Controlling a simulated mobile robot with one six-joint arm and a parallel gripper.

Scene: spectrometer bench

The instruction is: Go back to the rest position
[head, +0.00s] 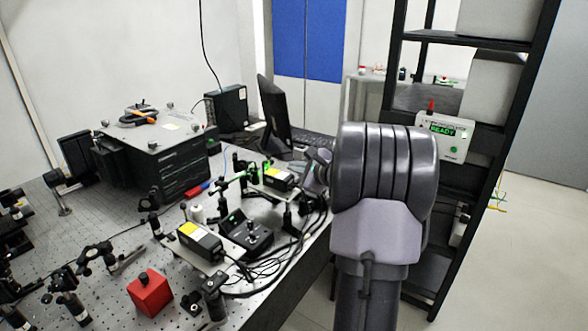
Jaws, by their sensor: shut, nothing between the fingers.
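My arm rises from the bottom right of centre in the head view, and its large grey joint fills the space in front of the shelf rack. A smaller grey-purple part of my arm shows just left of that joint, over the right edge of the bench. I cannot make out my gripper's fingers, which are hidden behind the arm or among the bench parts. The optical bench (110,240) with its perforated top lies to the left of my arm.
A red block (150,293), black-and-yellow modules (200,240), cables and several optical mounts crowd the bench. A large black box (160,155) and a monitor (275,118) stand farther back. A black rack (487,190) holds a box reading READY (445,138). Floor is clear at right.

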